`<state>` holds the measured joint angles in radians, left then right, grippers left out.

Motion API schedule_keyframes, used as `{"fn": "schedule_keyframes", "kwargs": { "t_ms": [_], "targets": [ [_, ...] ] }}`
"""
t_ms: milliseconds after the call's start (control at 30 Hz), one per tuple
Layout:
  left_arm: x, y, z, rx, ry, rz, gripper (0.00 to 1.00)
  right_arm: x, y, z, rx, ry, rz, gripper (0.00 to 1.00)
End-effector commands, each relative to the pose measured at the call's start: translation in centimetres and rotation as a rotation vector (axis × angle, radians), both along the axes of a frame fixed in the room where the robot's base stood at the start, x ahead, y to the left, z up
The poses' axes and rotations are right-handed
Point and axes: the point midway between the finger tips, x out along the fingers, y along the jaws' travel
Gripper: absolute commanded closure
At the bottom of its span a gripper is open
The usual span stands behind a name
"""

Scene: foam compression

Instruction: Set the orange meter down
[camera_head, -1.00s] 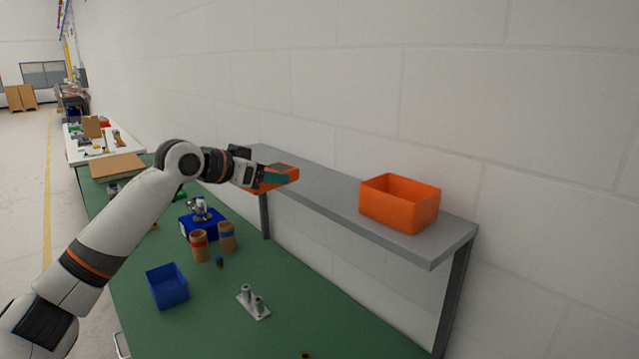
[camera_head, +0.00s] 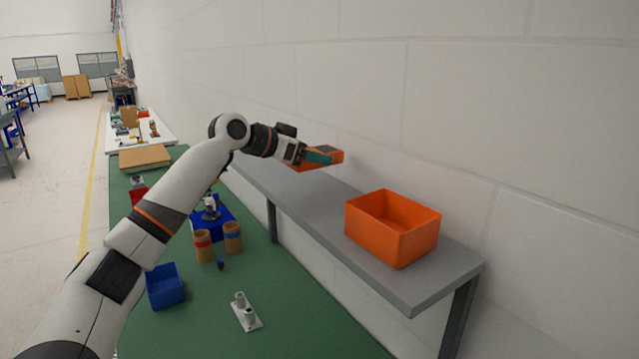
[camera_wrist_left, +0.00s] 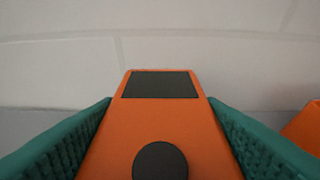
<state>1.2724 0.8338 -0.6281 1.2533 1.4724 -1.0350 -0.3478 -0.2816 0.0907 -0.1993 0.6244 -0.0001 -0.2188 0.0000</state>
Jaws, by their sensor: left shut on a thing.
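My left gripper (camera_head: 318,157) is shut on the orange meter (camera_head: 333,157). The meter is held above the far part of the grey shelf (camera_head: 300,199), close to the white wall; whether it touches the shelf I cannot tell. In the left wrist view the meter (camera_wrist_left: 155,118) lies between the two green finger pads, with its dark screen and round black dial facing the camera. My right gripper is not in view.
An open orange bin (camera_head: 392,232) stands on the shelf, nearer than the meter. Below, the green bench (camera_head: 262,290) holds a blue bin (camera_head: 164,288), two brown cylinders (camera_head: 232,238) and a grey two-post fixture (camera_head: 244,312). The shelf between meter and bin is clear.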

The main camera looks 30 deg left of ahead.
Motion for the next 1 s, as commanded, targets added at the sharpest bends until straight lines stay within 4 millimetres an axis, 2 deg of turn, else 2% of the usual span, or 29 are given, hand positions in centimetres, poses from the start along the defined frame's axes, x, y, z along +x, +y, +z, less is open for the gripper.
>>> {"fn": "schedule_keyframes", "kwargs": {
  "t_ms": [100,267,500,633,833,867,967,1000],
  "targets": [
    [-0.1,0.1,-1.8,0.001,0.002,0.001,0.67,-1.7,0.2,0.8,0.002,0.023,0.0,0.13],
    [0.0,0.0,-3.4,0.0,0.001,0.0,0.67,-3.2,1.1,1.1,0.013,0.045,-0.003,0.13],
    [0.0,0.0,-6.4,0.0,0.0,0.001,0.67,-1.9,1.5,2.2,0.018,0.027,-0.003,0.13],
    [0.0,0.0,-6.8,-0.001,-0.003,0.002,0.67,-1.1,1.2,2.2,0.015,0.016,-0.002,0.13],
    [0.0,0.0,-6.9,-0.001,-0.003,0.001,0.67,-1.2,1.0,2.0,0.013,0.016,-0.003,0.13],
    [0.0,0.0,-7.0,0.0,-0.001,0.001,0.35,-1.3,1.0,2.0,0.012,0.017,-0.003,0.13],
    [0.0,0.0,-6.9,0.0,-0.001,0.001,0.19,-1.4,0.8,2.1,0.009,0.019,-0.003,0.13],
    [0.0,0.0,-6.9,0.0,-0.001,0.001,0.17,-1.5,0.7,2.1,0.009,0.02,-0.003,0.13]
  ]
}}
